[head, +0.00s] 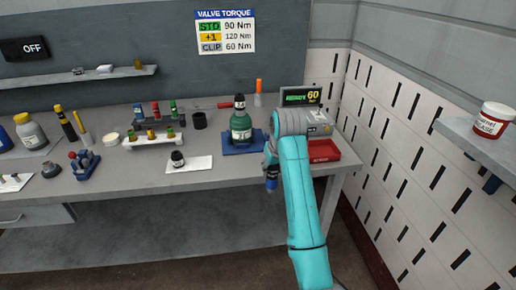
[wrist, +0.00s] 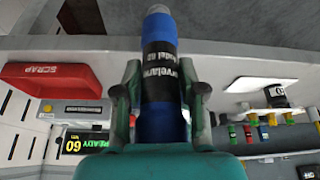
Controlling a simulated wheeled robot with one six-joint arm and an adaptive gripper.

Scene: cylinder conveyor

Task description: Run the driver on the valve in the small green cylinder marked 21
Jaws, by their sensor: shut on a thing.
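A small dark green cylinder (head: 241,128) stands upright on a blue base (head: 243,147) on the bench, with a dark valve (head: 239,104) and a red part at its top. Its number is too small to read. My gripper (head: 271,172) is in front of the bench edge, right of and nearer than the cylinder. It is shut on a blue driver with a black band (head: 272,184). In the wrist view, my gripper (wrist: 161,85) has a finger on each side of the driver (wrist: 158,125). The driver is apart from the cylinder.
A controller (head: 316,122) showing "READY 60" and a red scrap tray (head: 323,151) stand right of the cylinder. The wall chart (head: 225,31) reads STD 90, +1 120, CLIP 60 Nm. A white mat (head: 203,163) with a small dark part lies left.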

